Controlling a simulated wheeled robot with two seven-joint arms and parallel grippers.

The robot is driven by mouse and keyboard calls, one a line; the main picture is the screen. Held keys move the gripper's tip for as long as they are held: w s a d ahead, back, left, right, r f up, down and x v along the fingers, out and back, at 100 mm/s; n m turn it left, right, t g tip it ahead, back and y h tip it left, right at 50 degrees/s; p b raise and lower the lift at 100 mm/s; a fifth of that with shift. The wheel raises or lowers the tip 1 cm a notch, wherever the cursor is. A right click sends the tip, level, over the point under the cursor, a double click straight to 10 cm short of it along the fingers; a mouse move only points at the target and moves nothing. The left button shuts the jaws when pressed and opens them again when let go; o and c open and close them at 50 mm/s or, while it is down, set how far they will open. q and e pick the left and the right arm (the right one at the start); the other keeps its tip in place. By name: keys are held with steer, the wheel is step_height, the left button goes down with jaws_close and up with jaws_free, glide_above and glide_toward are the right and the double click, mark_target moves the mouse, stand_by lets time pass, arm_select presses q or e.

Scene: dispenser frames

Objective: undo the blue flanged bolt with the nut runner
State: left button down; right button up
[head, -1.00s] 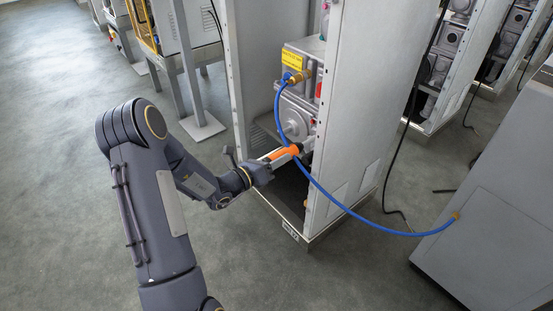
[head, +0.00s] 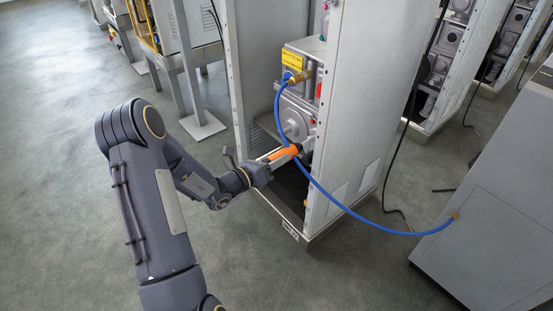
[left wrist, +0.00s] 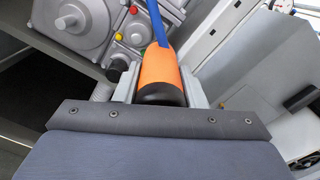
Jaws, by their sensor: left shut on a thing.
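My left gripper (head: 268,169) is shut on the orange nut runner (head: 281,155), at the open front of the grey cabinet. In the left wrist view the nut runner (left wrist: 160,76) sits between the two grey fingers, its black end towards the camera and its orange body pointing away to the machine. Its working tip is hidden. I cannot make out the blue flanged bolt in either view. My right gripper is not in view.
The grey machine (head: 296,122) with a yellow label stands inside the cabinet, between side panels (head: 365,110). The hose runs from a brass fitting (head: 297,77) to a grey box (head: 500,210) at the right. The floor (head: 60,190) at the left is clear.

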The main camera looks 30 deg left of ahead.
arm_select(q)
steer(key=shift+r, duration=0.15)
steer(key=p+v, duration=0.1)
steer(key=v, duration=0.6)
stand_by(0.5)
